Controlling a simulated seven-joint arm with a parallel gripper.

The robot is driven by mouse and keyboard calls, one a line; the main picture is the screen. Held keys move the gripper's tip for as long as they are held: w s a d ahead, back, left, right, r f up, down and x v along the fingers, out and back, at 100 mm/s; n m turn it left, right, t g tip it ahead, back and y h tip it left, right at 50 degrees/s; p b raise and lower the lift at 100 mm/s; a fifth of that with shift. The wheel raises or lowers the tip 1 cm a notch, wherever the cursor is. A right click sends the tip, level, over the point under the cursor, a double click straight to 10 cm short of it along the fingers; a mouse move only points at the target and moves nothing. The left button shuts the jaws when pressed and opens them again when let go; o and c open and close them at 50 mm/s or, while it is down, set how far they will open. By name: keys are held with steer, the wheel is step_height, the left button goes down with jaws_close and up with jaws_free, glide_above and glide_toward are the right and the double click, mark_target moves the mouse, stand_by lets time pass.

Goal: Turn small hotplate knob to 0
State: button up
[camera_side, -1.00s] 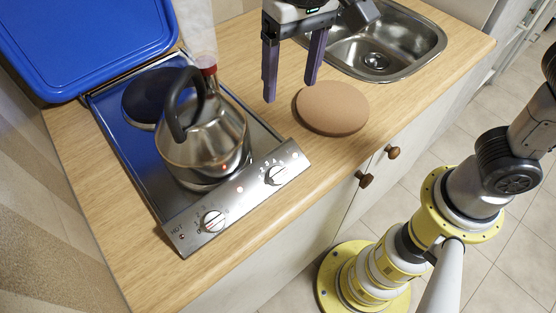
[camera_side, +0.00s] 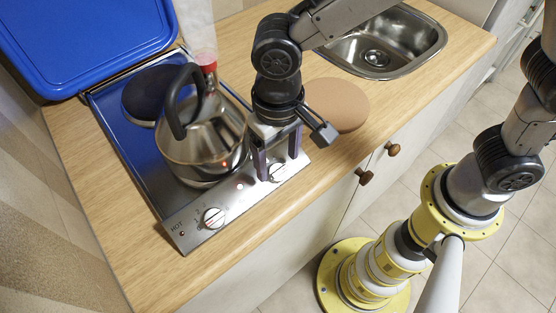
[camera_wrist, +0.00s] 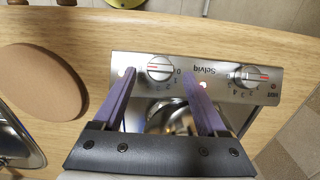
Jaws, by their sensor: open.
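The hob (camera_side: 190,238) has two round silver knobs on its front panel. One knob (camera_side: 278,172) is near the cork mat and also shows in the wrist view (camera_wrist: 159,69), its red line lying roughly level with a printed 0 at its right. The other knob (camera_side: 213,217) is by the HOT label and shows at the right in the wrist view (camera_wrist: 243,77). I cannot tell which serves the small hotplate. My gripper (camera_side: 277,168) is open and points down over the first knob, with its purple fingers either side of it. Contact is not clear.
A steel kettle (camera_side: 205,145) stands on the hob close to my gripper. A dark hotplate (camera_side: 150,98) is bare behind it. The blue lid (camera_side: 85,40) is raised. A round cork mat (camera_side: 340,105) and a sink (camera_side: 385,45) lie to the right. A light (camera_side: 239,187) glows.

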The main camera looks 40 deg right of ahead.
steer(key=shift+f, duration=0.95)
jaws_close()
